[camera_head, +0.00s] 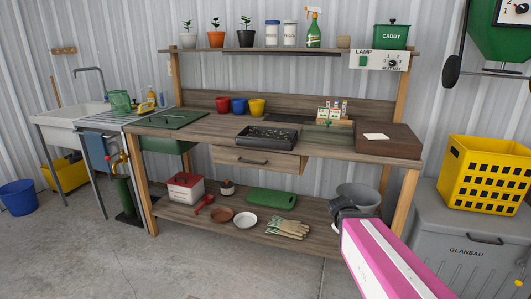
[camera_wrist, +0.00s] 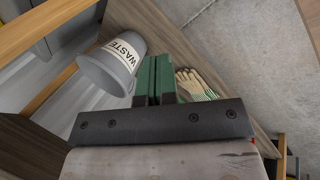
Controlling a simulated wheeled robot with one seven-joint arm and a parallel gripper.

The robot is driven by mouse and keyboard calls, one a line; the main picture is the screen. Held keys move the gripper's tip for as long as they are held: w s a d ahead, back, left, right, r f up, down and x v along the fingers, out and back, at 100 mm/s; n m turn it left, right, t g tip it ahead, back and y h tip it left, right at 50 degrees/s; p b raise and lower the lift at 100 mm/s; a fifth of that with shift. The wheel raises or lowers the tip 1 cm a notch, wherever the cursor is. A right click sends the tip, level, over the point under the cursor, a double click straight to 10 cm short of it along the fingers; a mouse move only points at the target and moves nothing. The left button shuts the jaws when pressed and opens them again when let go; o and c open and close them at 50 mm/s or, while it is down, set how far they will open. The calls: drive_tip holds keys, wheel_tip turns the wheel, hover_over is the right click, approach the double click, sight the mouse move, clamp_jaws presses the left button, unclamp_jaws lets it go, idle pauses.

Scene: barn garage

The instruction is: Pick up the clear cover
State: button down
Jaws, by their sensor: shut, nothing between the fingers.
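I cannot make out a clear cover for certain. A greenish see-through item (camera_head: 120,103) stands by the sink at the left and may be it. A black tray (camera_head: 267,138) with dark contents and small green bits sits on the workbench (camera_head: 210,128); I cannot tell whether anything clear lies over it. My gripper (camera_head: 343,208) is low in front of the bench's right side, well away from both. In the wrist view my gripper (camera_wrist: 156,62) shows its green fingers together and empty, near the lower shelf.
A grey waste bin (camera_wrist: 110,68) and gloves (camera_wrist: 192,84) are close to my fingers. The bench drawer (camera_head: 258,161) sticks out at the front. A wooden box (camera_head: 390,142) stands at the bench's right end. A yellow crate (camera_head: 485,175) is farther right. Open floor lies in front.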

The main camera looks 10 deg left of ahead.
drive_tip(key=w+a+r+n+t+h, duration=0.1)
drive_tip(key=w+a+r+n+t, duration=0.25)
drive_tip(key=a+r+n, duration=0.45)
drive_tip(key=w+a+r+n+t, duration=0.3)
drive_tip(key=a+r+n+t, duration=0.15)
drive_tip(key=a, duration=0.45)
drive_tip(key=s+a+r+n+t+y, duration=0.1)
drive_tip(key=a+r+n+t+y, duration=0.1)
drive_tip(key=a+r+n, duration=0.4)
drive_tip(key=s+a+r+n+t+y, duration=0.15)
drive_tip(key=a+n, duration=0.25)
drive_tip(key=a, duration=0.4)
drive_tip(key=a+r+n+t+y, duration=0.25)
drive_tip(key=a+r+n, duration=0.2)
drive_tip(key=a, duration=0.35)
approach(268, 138)
drive_tip(key=shift+n, duration=0.3)
drive_tip(key=w+f, duration=0.2)
drive_tip(key=w+a+f, duration=0.1)
drive_tip(key=w+f, duration=0.1)
drive_tip(key=shift+a, duration=0.25)
drive_tip(key=shift+w, duration=0.1)
drive_tip(key=shift+w, duration=0.85)
drive_tip(key=shift+s, duration=0.1)
